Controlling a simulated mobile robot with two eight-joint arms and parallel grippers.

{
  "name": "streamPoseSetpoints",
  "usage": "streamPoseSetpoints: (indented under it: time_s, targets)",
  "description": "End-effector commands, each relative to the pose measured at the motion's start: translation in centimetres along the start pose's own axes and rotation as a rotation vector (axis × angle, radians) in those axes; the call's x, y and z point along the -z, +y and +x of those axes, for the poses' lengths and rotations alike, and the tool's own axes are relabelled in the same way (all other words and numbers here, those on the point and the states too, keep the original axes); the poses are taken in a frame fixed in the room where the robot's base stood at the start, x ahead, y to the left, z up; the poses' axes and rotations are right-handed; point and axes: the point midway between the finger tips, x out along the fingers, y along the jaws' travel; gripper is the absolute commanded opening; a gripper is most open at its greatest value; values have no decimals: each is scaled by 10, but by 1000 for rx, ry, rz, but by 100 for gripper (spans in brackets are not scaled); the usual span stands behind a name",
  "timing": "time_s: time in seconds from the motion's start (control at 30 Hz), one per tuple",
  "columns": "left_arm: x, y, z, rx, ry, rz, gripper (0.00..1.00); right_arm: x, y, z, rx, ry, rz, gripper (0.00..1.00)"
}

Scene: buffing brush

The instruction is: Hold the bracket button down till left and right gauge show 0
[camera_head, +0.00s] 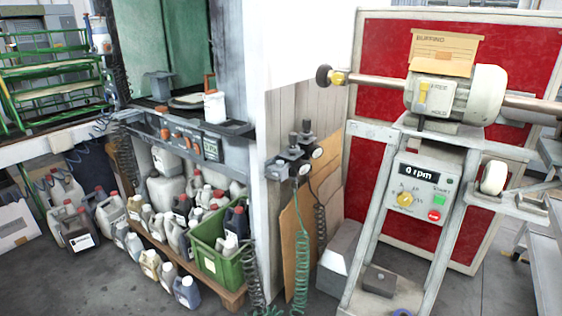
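Two dark air regulators are mounted on a bracket (275,164) at the edge of the white wall post. A small round gauge (304,169) faces out on the nearer, left regulator. A second round gauge (317,152) sits on the right one, a little higher. Both dials are too small to read. Dark knobs (307,127) stand upright on top of the regulators. I cannot make out a separate button on the bracket. Neither of my grippers is in view, and nothing touches the bracket or gauges.
Green coiled hose (301,262) hangs below the regulators. A buffing machine (425,185) on a grey frame stands at right, its display showing 0 rpm. A green crate (219,258) and several jugs crowd the left. Bare floor (330,300) shows between.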

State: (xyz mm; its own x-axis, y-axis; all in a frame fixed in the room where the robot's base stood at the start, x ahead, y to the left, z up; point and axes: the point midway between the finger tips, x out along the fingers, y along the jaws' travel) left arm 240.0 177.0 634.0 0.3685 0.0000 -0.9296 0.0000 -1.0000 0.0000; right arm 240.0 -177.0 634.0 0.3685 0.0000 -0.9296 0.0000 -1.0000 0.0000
Motion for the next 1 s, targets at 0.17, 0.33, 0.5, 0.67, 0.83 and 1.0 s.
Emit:
streamPoseSetpoints:
  time_s: [0.17,0.33,0.5,0.67,0.83,1.0]
  targets:
    - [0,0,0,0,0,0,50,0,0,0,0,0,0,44]
    - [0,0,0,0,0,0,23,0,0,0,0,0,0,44]
    - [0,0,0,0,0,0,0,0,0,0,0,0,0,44]
    - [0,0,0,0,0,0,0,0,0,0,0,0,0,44]
    - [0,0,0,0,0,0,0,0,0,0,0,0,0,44]
    - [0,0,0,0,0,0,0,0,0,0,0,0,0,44]
